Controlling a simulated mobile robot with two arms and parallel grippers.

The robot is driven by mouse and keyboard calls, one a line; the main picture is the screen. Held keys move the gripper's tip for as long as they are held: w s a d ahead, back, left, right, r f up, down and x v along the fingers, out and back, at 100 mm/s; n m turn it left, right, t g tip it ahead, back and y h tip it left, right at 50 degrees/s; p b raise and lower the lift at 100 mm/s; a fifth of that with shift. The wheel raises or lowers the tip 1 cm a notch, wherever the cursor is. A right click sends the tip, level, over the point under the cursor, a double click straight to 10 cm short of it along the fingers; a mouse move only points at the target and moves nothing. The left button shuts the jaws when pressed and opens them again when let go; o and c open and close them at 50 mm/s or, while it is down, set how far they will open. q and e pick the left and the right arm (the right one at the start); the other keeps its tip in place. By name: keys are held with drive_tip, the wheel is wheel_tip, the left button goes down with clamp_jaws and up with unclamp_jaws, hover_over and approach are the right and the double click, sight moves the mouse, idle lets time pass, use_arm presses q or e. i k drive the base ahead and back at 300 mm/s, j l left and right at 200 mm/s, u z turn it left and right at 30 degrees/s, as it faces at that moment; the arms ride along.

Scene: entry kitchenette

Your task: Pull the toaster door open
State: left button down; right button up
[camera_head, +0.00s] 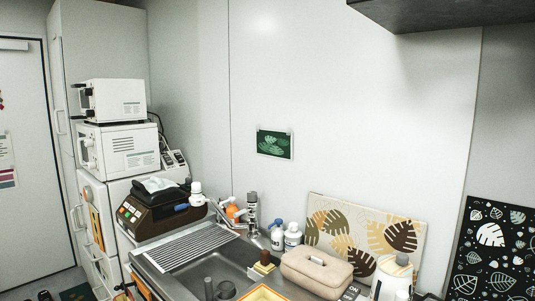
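Two white box-shaped appliances are stacked on the cabinet at the left. The smaller upper one (113,100) looks like a toaster oven, with its front turned to the left and seen at a steep angle. Dark parts that may be its handle show at its front edge, and its door appears shut. The larger lower one (122,149) looks like a microwave, also with its front to the left. I cannot tell for certain which one is the toaster. Neither of my grippers can be made out in this view.
A brown appliance with coloured buttons (150,212) stands in front of the stack. A sink (212,272) with a drying rack (192,246), bottles (292,236) and a beige box (316,268) lie to the right. Floor shows at lower left, by a door (22,180).

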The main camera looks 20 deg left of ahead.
sight(85, 101)
drive_tip(key=u, duration=1.85)
drive_tip(key=i+j, duration=0.2)
drive_tip(key=i, duration=0.2)
drive_tip(key=i+j, duration=0.25)
drive_tip(key=i, duration=0.2)
drive_tip(key=u, duration=0.05)
